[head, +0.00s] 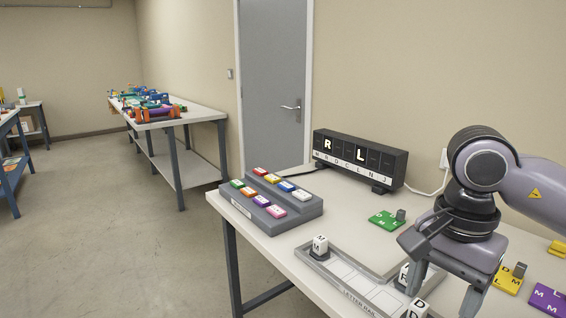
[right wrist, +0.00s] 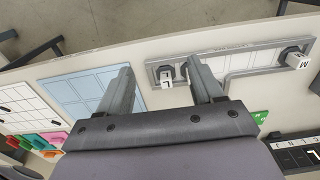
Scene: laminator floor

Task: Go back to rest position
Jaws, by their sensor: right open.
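My right gripper (head: 442,292) hangs over the right part of the table in the head view, fingers pointing down. In the right wrist view its two fingers (right wrist: 160,85) are spread apart with nothing held. A white letter cube (right wrist: 167,75) shows between them, near the right finger, on the end of the letter rail (right wrist: 230,72). Another white cube, marked M (head: 320,244), sits at the rail's other end. In the head view, a cube (head: 404,271) is partly hidden by the gripper, and another (head: 417,309) is at the bottom edge. My left gripper is not in view.
A black letter display (head: 359,157) showing R and L stands at the back. A grey stepped button box (head: 270,218) with coloured keys is at the left. Green (head: 386,221), yellow (head: 507,281) and purple (head: 548,299) plates lie near the gripper. Floor is open at left.

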